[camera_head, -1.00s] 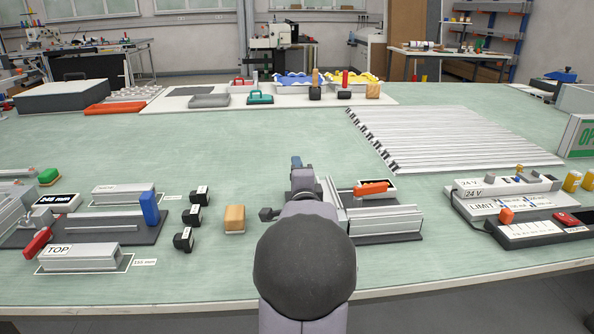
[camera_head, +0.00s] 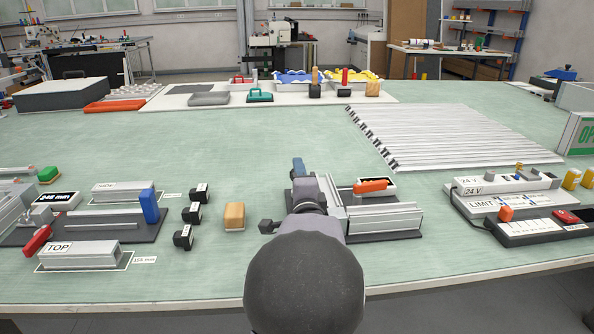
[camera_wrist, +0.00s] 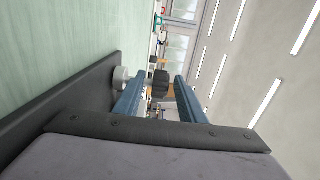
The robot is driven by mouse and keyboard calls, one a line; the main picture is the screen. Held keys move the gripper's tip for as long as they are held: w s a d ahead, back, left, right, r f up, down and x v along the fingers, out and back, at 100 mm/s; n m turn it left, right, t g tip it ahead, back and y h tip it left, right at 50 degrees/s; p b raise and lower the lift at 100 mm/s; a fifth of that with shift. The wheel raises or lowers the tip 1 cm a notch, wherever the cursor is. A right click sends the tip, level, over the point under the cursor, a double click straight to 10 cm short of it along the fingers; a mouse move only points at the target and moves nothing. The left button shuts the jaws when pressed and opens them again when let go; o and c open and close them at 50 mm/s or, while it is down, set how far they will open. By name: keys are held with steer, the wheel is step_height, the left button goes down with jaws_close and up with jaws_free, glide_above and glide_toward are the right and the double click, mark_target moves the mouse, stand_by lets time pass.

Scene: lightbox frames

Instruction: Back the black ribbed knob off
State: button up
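The black ribbed knob (camera_wrist: 159,83) shows in the wrist view between the tips of my gripper (camera_wrist: 159,76). A pale round metal part (camera_wrist: 121,78) sits beside it, on the dark plate's side. My gripper's two blue-grey fingers are apart, with a gap on each side of the knob, so it is open and holds nothing. I cannot tell whether the knob is between the fingertips or just beyond them. In the head view, my gripper (camera_head: 299,168) shows only as a blue piece behind my arm, at the left end of the metal rail fixture (camera_head: 384,220). The knob is hidden there.
An orange-handled part (camera_head: 371,185) lies by the fixture. A yellow-brown block (camera_head: 234,216) and several black labelled blocks (camera_head: 184,238) stand to the left. A power strip and switch panel (camera_head: 520,203) are to the right.

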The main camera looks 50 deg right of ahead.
steer(key=shift+v, duration=1.35)
steer(key=shift+n+t+y, duration=0.4)
steer(key=shift+t, duration=0.1)
steer(key=w+a+r+p, duration=0.2)
steer(key=shift+w+a, duration=0.2)
steer(key=shift+w, duration=0.1)
steer(key=shift+w+a, duration=0.2)
steer(key=shift+w, duration=0.05)
steer(key=m+g+h+p, duration=0.2)
steer(key=a+m+g+h+p, duration=0.1)
steer(key=shift+s+a+m, duration=0.1)
steer(key=shift+s+m, duration=0.2)
steer(key=shift+s+a+f+m+g+h+p, duration=0.25)
steer(key=shift+s+f+g, duration=0.1)
steer(key=shift+s+g, duration=0.25)
steer(key=shift+s+a+f+m+g+h+p, duration=0.1)
steer(key=shift+s+f+m+g+h+p, duration=0.2)
steer(key=shift+s+g, duration=0.25)
steer(key=shift+s+a+f+m+g+h+p, duration=0.25)
steer(key=shift+s+f+g, duration=0.15)
steer(key=shift+g, duration=0.35)
steer(key=shift+d, duration=0.15)
